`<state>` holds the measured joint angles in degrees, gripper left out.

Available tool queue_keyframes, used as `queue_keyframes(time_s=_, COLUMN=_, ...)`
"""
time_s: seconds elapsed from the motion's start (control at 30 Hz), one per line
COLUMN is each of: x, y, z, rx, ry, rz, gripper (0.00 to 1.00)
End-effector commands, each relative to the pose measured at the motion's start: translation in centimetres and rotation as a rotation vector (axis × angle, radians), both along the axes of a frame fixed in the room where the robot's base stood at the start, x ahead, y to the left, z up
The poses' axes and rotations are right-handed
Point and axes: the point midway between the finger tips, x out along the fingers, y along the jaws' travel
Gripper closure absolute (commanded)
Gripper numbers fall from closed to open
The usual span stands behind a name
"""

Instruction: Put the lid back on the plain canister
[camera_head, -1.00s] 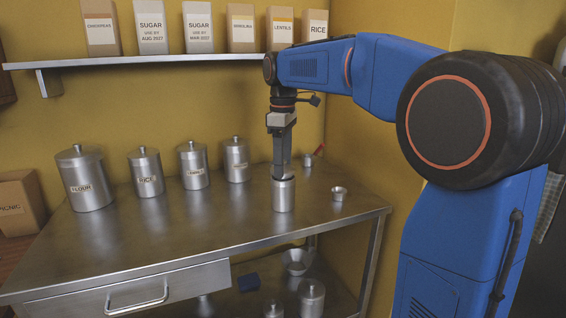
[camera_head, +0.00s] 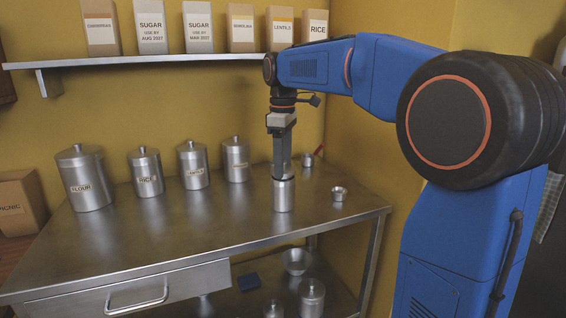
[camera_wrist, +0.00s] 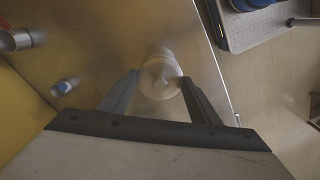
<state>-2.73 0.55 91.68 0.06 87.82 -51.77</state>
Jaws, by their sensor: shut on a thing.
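The plain canister (camera_head: 283,197), a steel cylinder with no label, stands upright near the right end of the steel table. It shows in the wrist view between the fingertips. Its lid (camera_wrist: 162,77) is a round steel disc with a small knob. My gripper (camera_head: 283,170) points straight down over the canister and is shut on the lid, which is at the canister's mouth. The fingers hide part of the lid in the head view, and I cannot tell whether it is fully seated. My gripper also shows in the wrist view (camera_wrist: 157,77).
Labelled canisters, including flour (camera_head: 83,180) and rice (camera_head: 146,173), stand to the left. A small steel cup (camera_head: 339,194) is right of the plain canister. A shelf (camera_head: 170,60) with boxes hangs behind. The table (camera_head: 200,235) is clear in front.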

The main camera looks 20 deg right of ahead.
Motion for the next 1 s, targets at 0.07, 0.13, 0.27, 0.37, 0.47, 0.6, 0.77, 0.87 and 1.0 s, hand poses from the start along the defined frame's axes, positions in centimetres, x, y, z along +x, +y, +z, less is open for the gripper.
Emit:
queue_keyframes(time_s=0.07, x=-0.01, y=0.01, z=-0.08, rx=0.000, ry=0.000, rz=0.000, gripper=0.65)
queue_keyframes(time_s=0.13, x=-0.01, y=0.01, z=-0.11, rx=0.000, ry=0.000, rz=0.000, gripper=0.65)
queue_keyframes(time_s=0.27, x=-0.01, y=0.01, z=-0.11, rx=0.000, ry=0.000, rz=0.000, gripper=0.65)
queue_keyframes(time_s=0.37, x=0.00, y=0.00, z=-0.11, rx=0.000, ry=0.000, rz=0.000, gripper=0.65)
queue_keyframes(time_s=0.47, x=-0.01, y=-0.01, z=-0.12, rx=0.000, ry=0.000, rz=0.000, gripper=0.65)
queue_keyframes(time_s=0.6, x=-0.01, y=0.00, z=-0.17, rx=0.000, ry=0.000, rz=0.000, gripper=0.65)
queue_keyframes(time_s=0.77, x=-0.01, y=0.00, z=-0.17, rx=0.000, ry=0.000, rz=0.000, gripper=0.65)
queue_keyframes(time_s=0.87, x=-0.01, y=0.00, z=-0.17, rx=0.000, ry=0.000, rz=0.000, gripper=0.65)
queue_keyframes(time_s=1.0, x=-0.01, y=0.00, z=-0.17, rx=0.000, ry=0.000, rz=0.000, gripper=0.21)
